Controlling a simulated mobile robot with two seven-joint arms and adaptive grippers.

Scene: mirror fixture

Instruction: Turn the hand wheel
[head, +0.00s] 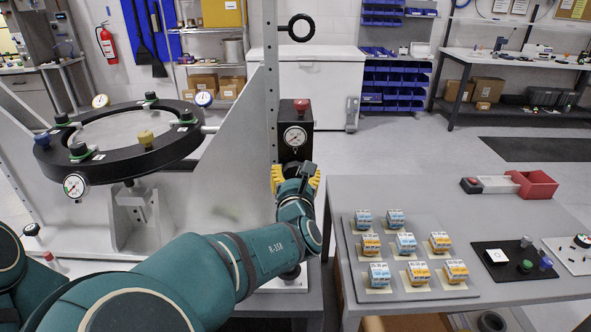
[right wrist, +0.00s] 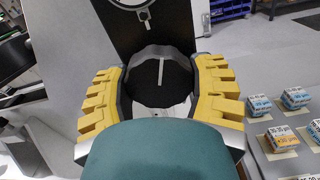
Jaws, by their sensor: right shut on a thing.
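The hand wheel (right wrist: 150,85) is a round black knob with a white line on its face, seen in the right wrist view. It sits on the front of a black upright box (head: 298,112). My right gripper (head: 295,178) has yellow ridged fingers, one on each side of the wheel, and is shut on it. The right wrist view shows the fingers (right wrist: 160,88) at the wheel's left and right sides. My left gripper is not in view.
The box carries a gauge (head: 295,137) and a red button (head: 301,104). A grey post (head: 270,80) stands left of it. A large black ring fixture (head: 120,165) is at the left. A grey table (head: 440,195) with several small boxes stands close on the right.

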